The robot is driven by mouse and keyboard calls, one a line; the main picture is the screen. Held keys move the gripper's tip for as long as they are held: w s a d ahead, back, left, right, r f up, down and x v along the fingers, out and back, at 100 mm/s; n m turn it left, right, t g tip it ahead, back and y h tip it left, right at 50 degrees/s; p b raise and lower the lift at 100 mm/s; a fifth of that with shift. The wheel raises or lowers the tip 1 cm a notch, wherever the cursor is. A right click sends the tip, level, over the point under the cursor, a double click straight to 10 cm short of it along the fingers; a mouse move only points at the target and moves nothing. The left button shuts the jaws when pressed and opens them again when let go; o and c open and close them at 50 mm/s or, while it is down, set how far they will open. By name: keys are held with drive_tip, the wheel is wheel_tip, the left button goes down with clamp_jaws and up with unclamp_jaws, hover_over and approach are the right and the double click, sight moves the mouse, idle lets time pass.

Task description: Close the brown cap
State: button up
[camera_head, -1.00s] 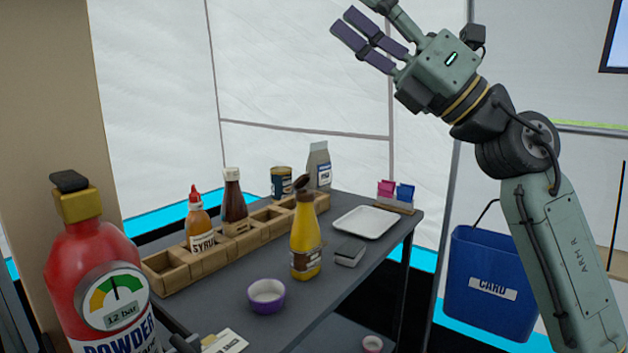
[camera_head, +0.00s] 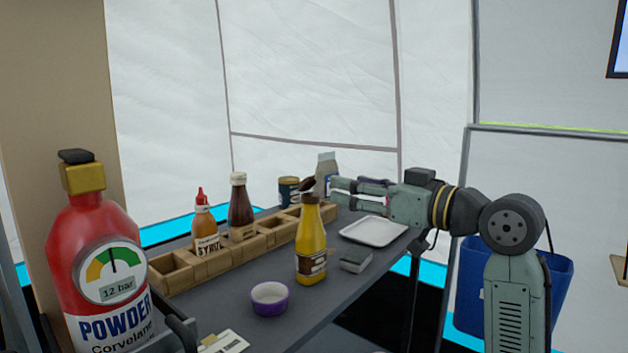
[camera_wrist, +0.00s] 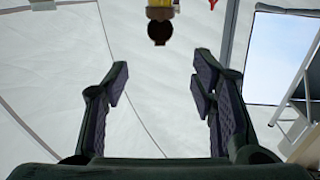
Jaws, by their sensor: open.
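The brown cap (camera_head: 308,185) tops the yellow bottle (camera_head: 311,240) standing on the grey table. It is flipped up and tilted to the left, hinged at the brown neck. The wrist view shows the cap (camera_wrist: 160,32) at the top, upside down, with part of the bottle (camera_wrist: 160,3). My gripper (camera_head: 333,189) is level with the cap and to its right, pointing left. Its fingers are open and empty, apart from the cap. In the wrist view my gripper (camera_wrist: 160,75) shows a wide gap between its fingers, with the cap ahead of that gap.
A wooden rack (camera_head: 225,257) holding a syrup bottle (camera_head: 205,228) and a dark sauce bottle (camera_head: 240,207) stands behind and left. A white tray (camera_head: 373,232), a grey block (camera_head: 356,260) and a purple bowl (camera_head: 269,298) are near the bottle. A red extinguisher (camera_head: 95,260) fills the left foreground.

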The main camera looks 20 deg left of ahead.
sight(313, 177)
drive_tip(key=x, duration=1)
drive_tip(key=shift+w+a+p, duration=0.1)
drive_tip(key=shift+a+p, duration=0.15)
drive_tip(key=shift+p, duration=0.1)
drive_tip(key=shift+c, duration=0.4)
